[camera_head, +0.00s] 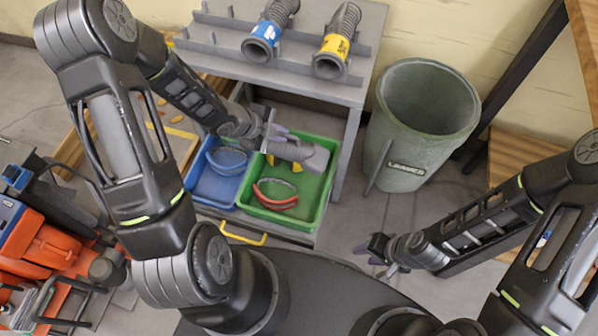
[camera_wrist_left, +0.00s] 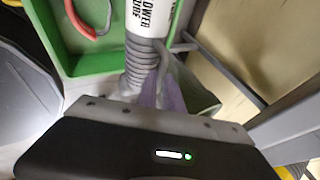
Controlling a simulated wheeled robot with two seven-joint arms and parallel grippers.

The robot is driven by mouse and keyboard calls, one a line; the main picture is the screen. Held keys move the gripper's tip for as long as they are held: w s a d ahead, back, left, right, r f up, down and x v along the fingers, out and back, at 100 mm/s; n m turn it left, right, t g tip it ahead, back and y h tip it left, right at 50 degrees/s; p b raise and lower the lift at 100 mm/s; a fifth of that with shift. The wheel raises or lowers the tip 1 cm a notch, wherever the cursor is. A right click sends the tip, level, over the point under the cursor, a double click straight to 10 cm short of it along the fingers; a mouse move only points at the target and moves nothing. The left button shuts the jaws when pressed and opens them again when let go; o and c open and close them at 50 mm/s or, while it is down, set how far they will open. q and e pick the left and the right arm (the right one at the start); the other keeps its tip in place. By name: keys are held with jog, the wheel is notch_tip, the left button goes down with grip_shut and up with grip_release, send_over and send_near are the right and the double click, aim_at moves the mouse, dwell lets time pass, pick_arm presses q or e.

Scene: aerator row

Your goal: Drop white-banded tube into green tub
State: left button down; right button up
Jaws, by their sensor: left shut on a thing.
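The white-banded tube (camera_wrist_left: 141,55) is a ribbed grey hose; its white band with black lettering shows in the left wrist view. In the head view the grey tube (camera_head: 307,155) lies roughly level above the green tub (camera_head: 318,198). My left gripper (camera_head: 271,142) is shut on its ribbed end; its purple finger pads show beside the ribs in the wrist view. The green tub (camera_wrist_left: 92,66) also shows there, with a red-ended loop (camera_head: 277,200) inside it. My right gripper (camera_head: 377,261) is empty, fingers apart, over the floor right of the tubs.
A blue tub (camera_head: 207,190) with a blue loop stands left of the green tub. A blue-banded tube (camera_head: 265,37) and a yellow-banded tube (camera_head: 335,45) lie on the grey shelf (camera_head: 225,52) above. A grey-green bin (camera_head: 405,150) stands to the right.

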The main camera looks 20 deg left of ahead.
aim_at(281, 146)
pick_arm(q)
notch_tip(281, 146, down, 6)
jog(key=b, duration=0.5)
jog(key=shift+b, duration=0.4)
jog(key=c, duration=1.4)
grip_release()
jog(key=shift+s, duration=0.1)
